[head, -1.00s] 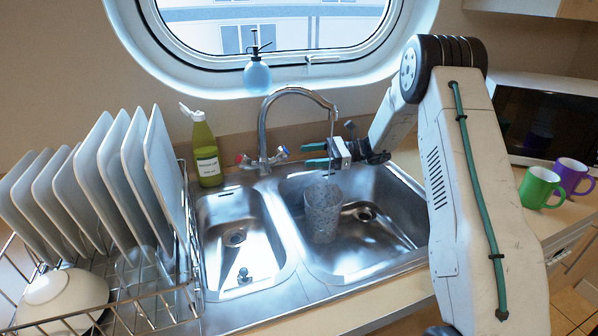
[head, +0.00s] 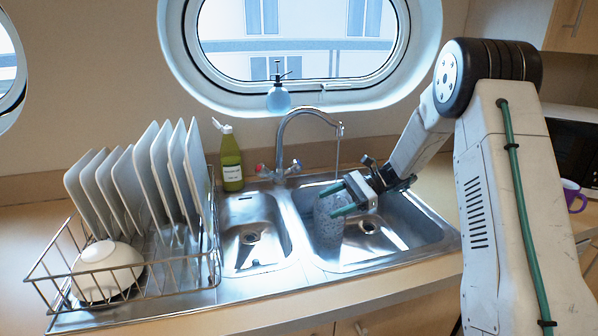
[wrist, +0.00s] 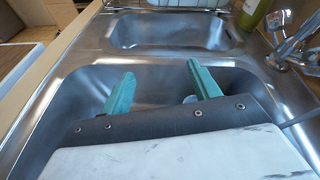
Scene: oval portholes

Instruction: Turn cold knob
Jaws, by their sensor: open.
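The chrome tap (head: 288,135) stands behind the double sink, and a thin stream of water (head: 337,152) falls from its spout. Its red-marked knob (head: 261,169) is on the left. The cold knob (head: 296,165), on the right, looks small and its marking is hard to make out. In the wrist view the tap (wrist: 298,38) is at the upper right. My gripper (head: 333,200) is open over the right basin, in front of and to the right of the knobs, apart from them. In the wrist view its green fingers (wrist: 160,76) are spread with nothing held between them.
A patterned glass (head: 328,222) stands in the right basin (head: 405,235), partly hidden by my gripper. A green bottle (head: 231,160) stands left of the tap. A dish rack (head: 190,262) with plates and a bowl is at left. A purple mug (head: 573,196) is at right.

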